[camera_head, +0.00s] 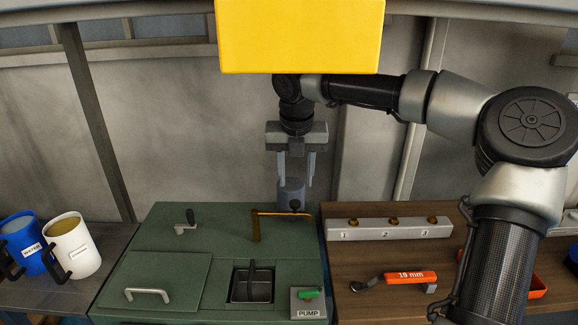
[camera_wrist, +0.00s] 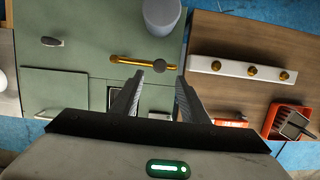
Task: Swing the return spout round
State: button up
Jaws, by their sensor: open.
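The return spout (camera_head: 270,214) is a brass pipe at the back of the green cabinet top, with its outlet end bent down at the left. A dark round knob (camera_head: 295,204) sits at its right end. The spout (camera_wrist: 130,61) and knob (camera_wrist: 159,65) also show in the wrist view. My gripper (camera_head: 296,184) is open and empty, pointing down above the knob end. In the wrist view its fingertips (camera_wrist: 160,75) appear on either side of the knob, apart from it. A grey cylinder (camera_head: 291,190) stands behind the knob.
The cabinet top has a black-handled crank (camera_head: 187,222), a lid with a handle (camera_head: 148,294), a small sink (camera_head: 251,288) and a green PUMP switch (camera_head: 308,294). Blue and white jugs (camera_head: 70,245) stand left. A numbered rail (camera_head: 389,229) and an orange 19 mm wrench (camera_head: 400,278) lie right.

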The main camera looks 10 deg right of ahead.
aim_at(295, 202)
jog(key=b+x, duration=0.5)
jog(key=x, duration=0.3)
jog(key=shift+f, duration=0.2)
jog(key=shift+r, duration=0.15)
jog(key=shift+w, duration=0.1)
jog(key=c, duration=0.8)
jog(key=shift+o, duration=0.2)
